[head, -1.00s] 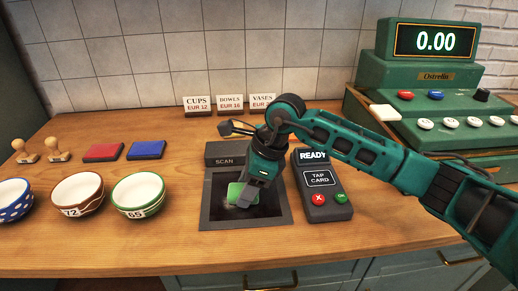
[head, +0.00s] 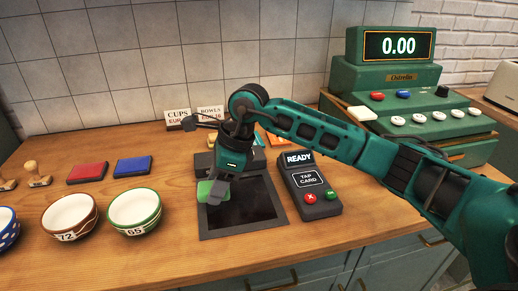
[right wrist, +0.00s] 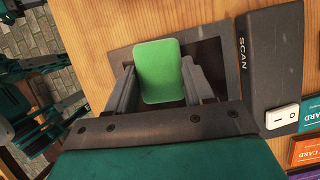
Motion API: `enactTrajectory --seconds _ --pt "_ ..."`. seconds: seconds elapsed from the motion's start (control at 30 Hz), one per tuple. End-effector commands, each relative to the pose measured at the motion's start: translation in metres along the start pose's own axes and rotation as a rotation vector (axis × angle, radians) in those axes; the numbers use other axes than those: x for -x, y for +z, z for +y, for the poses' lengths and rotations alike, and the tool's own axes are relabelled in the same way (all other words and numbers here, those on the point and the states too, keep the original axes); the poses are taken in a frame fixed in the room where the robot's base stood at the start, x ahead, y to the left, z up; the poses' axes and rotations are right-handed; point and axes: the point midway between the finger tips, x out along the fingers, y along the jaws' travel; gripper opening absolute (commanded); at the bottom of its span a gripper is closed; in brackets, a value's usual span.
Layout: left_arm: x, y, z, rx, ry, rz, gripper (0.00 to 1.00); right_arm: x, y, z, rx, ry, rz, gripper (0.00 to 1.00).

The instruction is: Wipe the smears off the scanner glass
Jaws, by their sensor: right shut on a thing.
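The scanner glass (head: 250,207) is a dark panel in a grey frame set in the wooden counter. The part of it that shows in the head view looks dark, with no clear smear. My right gripper (head: 218,190) is shut on a green sponge (head: 204,192) over the left edge of the glass. The sponge also shows between the fingers (right wrist: 160,90) in the right wrist view, where it hides part of the glass. I cannot tell whether it touches the glass. My left gripper is not in view.
The card reader (head: 309,187) stands close right of the glass, and the green cash register (head: 405,110) is behind it. Bowls (head: 135,212) stand to the left. Red and blue ink pads (head: 132,166) lie behind them. The SCAN block (right wrist: 271,55) borders the glass.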

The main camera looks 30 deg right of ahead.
Motion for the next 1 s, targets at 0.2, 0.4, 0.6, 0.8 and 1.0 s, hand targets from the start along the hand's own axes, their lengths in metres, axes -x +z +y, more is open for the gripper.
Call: enactTrajectory --seconds 0.2,0.4,0.6,0.8,1.0 --pt "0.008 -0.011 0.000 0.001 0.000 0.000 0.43 0.024 0.004 -0.004 -0.003 -0.002 -0.001 0.23" --pt "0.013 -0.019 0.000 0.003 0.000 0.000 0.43 0.039 0.006 -0.006 -0.005 -0.003 0.000 0.23" --pt "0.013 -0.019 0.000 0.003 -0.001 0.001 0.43 0.042 0.006 -0.007 -0.006 -0.002 0.000 0.23" --pt "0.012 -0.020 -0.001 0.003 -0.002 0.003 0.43 0.041 0.006 -0.007 -0.005 -0.002 -0.001 0.23" --pt "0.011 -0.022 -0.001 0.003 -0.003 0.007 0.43 0.041 0.006 -0.007 -0.005 -0.003 -0.001 0.23"
